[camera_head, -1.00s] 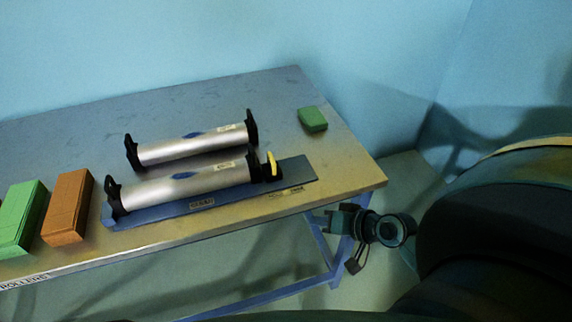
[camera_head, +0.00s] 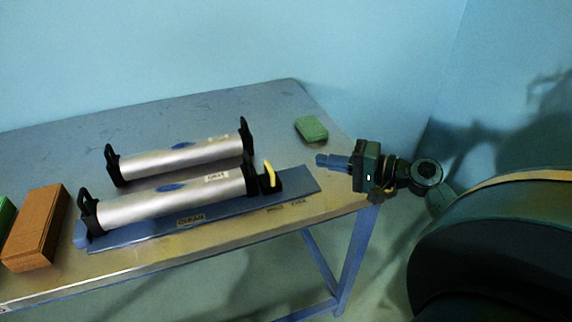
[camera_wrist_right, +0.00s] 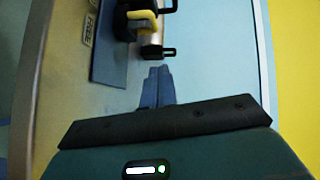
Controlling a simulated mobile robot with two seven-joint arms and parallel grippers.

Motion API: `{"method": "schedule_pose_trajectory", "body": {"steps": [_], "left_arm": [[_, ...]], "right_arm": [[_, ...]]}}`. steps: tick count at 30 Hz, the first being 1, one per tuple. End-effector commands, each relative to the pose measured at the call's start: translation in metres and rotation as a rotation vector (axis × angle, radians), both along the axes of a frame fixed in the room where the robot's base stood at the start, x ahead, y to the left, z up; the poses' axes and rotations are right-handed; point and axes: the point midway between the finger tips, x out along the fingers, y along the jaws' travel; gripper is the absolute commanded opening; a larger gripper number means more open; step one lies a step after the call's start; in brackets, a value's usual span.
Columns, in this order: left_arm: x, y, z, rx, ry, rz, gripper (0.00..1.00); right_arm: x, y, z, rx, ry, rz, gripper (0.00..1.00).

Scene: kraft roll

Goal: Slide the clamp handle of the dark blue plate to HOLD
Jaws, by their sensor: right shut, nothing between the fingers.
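The dark blue plate (camera_head: 300,185) lies near the table's front edge, with small labels along its front that are too blurred to read surely. A silver roller (camera_head: 150,206) with black end brackets lies along it. The yellow clamp handle (camera_head: 269,174) stands up from a black block at the plate's right part; it also shows at the top of the right wrist view (camera_wrist_right: 143,18). My right gripper (camera_head: 322,160) is shut and empty, its blue fingers pointing left, to the right of the handle and apart from it. My left gripper is out of view.
A second silver roller (camera_head: 180,158) lies behind the first. A green block (camera_head: 311,129) sits at the back right, close to my right gripper. A brown block (camera_head: 36,228) and part of a green one (camera_head: 5,215) are at the left. The back of the table is clear.

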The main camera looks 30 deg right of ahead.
Motion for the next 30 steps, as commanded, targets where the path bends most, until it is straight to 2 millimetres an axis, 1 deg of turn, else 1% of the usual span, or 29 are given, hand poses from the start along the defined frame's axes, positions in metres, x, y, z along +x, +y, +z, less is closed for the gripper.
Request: {"method": "schedule_pose_trajectory", "body": {"steps": [1, 3, 8, 12, 16, 20, 30], "left_arm": [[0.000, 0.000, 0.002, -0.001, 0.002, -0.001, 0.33], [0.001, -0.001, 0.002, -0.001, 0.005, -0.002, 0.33], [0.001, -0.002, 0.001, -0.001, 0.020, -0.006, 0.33], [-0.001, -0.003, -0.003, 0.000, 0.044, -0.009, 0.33], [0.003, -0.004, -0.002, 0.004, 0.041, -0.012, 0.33], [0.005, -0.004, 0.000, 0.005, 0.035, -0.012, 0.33], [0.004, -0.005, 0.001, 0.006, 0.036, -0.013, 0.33]], "right_arm": [[0.011, 0.007, 0.001, -0.002, -0.003, 0.004, 0.00], [0.024, 0.014, -0.001, -0.001, -0.003, 0.002, 0.00], [0.052, 0.031, -0.006, -0.002, -0.002, 0.002, 0.00], [0.055, 0.053, -0.011, -0.001, 0.000, 0.002, 0.00], [0.058, 0.064, -0.014, -0.001, 0.000, 0.000, 0.00], [0.059, 0.069, -0.016, -0.003, 0.001, 0.000, 0.00], [0.059, 0.070, -0.016, -0.002, 0.000, 0.000, 0.00]]}}
